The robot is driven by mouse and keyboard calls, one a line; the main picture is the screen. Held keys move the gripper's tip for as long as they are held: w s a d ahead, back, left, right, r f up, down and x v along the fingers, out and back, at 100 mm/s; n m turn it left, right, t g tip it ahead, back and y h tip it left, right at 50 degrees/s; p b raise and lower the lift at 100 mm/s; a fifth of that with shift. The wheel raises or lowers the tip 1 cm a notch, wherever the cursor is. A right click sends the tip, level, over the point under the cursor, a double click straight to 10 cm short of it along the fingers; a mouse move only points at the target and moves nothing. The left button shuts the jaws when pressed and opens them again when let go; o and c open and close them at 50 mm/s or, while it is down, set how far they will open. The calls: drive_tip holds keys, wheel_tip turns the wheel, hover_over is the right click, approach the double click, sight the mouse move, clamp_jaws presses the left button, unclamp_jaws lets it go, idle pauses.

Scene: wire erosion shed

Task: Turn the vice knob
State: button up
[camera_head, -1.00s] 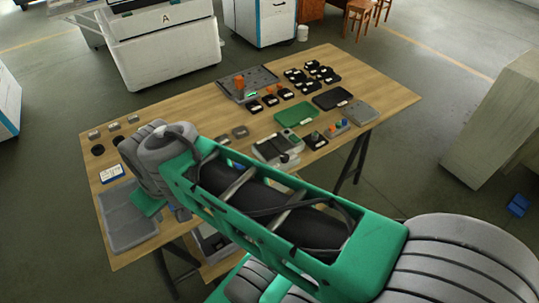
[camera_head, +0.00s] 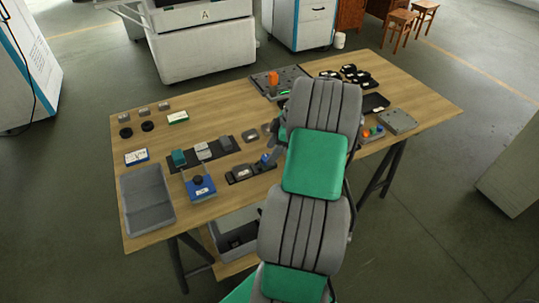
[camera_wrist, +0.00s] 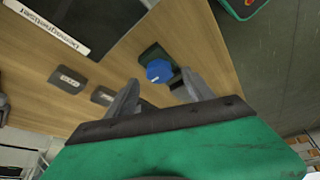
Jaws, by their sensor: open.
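A blue round knob (camera_wrist: 159,70) with a white mark sits on a small dark base in the wrist view. It lies just beyond and between the two grey fingertips of my gripper (camera_wrist: 160,80), which is open and empty. I see no contact with the knob. In the head view, a small blue part (camera_head: 265,158) sits at the right end of a dark grey, vice-like device (camera_head: 249,172). My gripper (camera_head: 273,148) is just above that end, mostly hidden behind my arm.
The wooden table (camera_head: 220,110) also holds a grey tray (camera_head: 132,187), a blue block with a black knob (camera_head: 200,187), and small blocks on a dark strip (camera_head: 214,148). My arm hides part of the table's right half.

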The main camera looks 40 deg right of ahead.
drive_tip(key=shift+x, duration=1.25)
clamp_jaws()
